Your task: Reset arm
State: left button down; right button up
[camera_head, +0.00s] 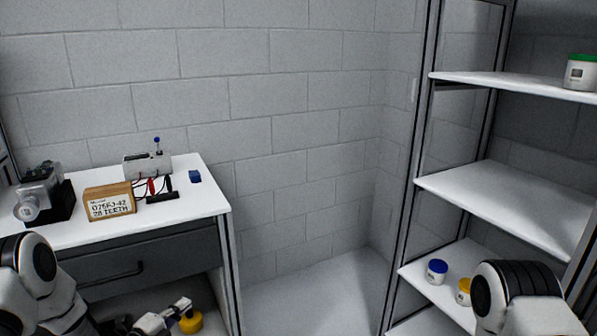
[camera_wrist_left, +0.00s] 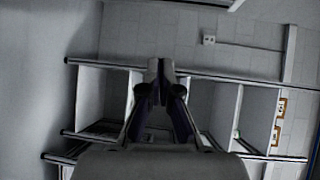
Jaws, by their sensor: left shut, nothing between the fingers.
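My left gripper (camera_head: 182,304) is low in the head view, in front of the white table's open lower part. In the left wrist view its fingers (camera_wrist_left: 160,72) meet at the tips, with nothing between them. A yellow object (camera_head: 191,323) shows just below the fingertips in the head view; I cannot tell whether they touch. My right arm (camera_head: 520,297) shows at the lower right, in front of the shelf rack. The right gripper is outside the picture.
The shelf rack (camera_head: 506,202) holds a green-lidded jar (camera_head: 580,73), a blue-lidded jar (camera_head: 437,271) and a yellow jar (camera_head: 464,291). Floor between is clear.

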pick_arm(q)
jog(key=s+d+f+n+g+y+p, duration=0.1)
jog(key=s+d+f+n+g+p, duration=0.1)
jog(key=s+d+f+n+g, duration=0.5)
jog(key=s+d+f+g+y+p, duration=0.1)
jog(key=s+d+p, duration=0.3)
jog(key=s, duration=0.8)
jog(key=s+a+f+n+g+y, duration=0.1)
jog(key=s+n+g+y, duration=0.1)
jog(key=s+n+g, duration=0.2)
jog(key=s+a+f+n+g+y+b, duration=0.1)
jog(key=s+n+g, duration=0.3)
jog(key=s+n, duration=0.7)
jog(key=s, duration=0.5)
jog(key=shift+s+a+y, duration=0.25)
jog(key=shift+a+y, duration=0.1)
jog(key=shift+y, duration=0.05)
pick_arm(e)
notch_tip(320, 180, up, 7)
